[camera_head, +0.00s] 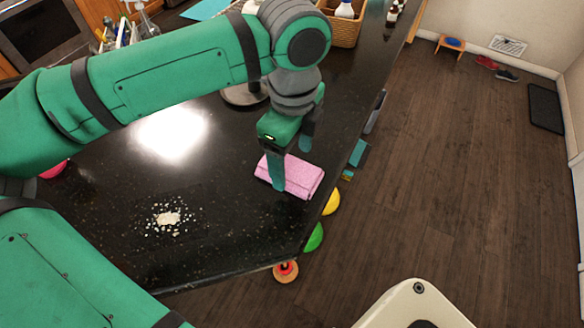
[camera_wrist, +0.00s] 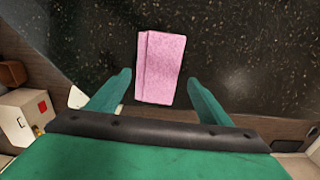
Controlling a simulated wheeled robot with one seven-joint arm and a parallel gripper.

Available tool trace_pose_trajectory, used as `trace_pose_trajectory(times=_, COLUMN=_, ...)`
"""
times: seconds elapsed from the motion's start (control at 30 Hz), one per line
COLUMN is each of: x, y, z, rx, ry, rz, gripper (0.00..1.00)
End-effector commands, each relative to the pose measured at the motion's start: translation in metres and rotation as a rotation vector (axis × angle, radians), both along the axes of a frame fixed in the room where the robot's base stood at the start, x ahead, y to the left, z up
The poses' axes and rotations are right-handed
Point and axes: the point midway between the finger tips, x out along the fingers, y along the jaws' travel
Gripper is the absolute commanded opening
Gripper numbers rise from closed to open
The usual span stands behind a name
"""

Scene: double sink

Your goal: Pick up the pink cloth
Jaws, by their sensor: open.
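The pink cloth (camera_head: 300,178) lies folded on the dark speckled countertop (camera_head: 225,235), close to its right edge. My gripper (camera_head: 291,168) is over the cloth, pointing down, with one finger in front of it in the head view. In the wrist view the cloth (camera_wrist: 160,68) lies ahead, with its lower end between the two spread fingertips of my gripper (camera_wrist: 160,82). The gripper is open and holds nothing. I cannot tell whether a finger touches the cloth.
Pale crumbs (camera_head: 168,218) lie on the counter at left. A wicker basket (camera_head: 345,30) with bottles stands at the back. Wooden floor (camera_head: 450,180) lies open at right.

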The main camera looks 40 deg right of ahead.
Motion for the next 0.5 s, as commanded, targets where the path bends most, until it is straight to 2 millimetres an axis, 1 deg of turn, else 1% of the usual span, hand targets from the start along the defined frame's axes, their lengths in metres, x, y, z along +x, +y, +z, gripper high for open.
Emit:
trace_pose_trajectory(times=0.03, x=0.0, y=0.001, z=-0.007, rx=0.0, ry=0.003, rz=0.002, gripper=0.73)
trace_pose_trajectory(times=0.17, x=0.0, y=0.0, z=-0.018, rx=0.0, ry=0.001, rz=0.002, gripper=0.73)
trace_pose_trajectory(times=0.43, x=-0.001, y=-0.003, z=-0.021, rx=-0.001, ry=0.0, rz=-0.005, gripper=0.73)
trace_pose_trajectory(times=0.47, x=-0.001, y=-0.003, z=-0.021, rx=-0.001, ry=0.0, rz=-0.005, gripper=0.68)
trace_pose_trajectory(times=0.5, x=-0.001, y=-0.003, z=-0.021, rx=0.0, ry=0.0, rz=-0.006, gripper=0.58)
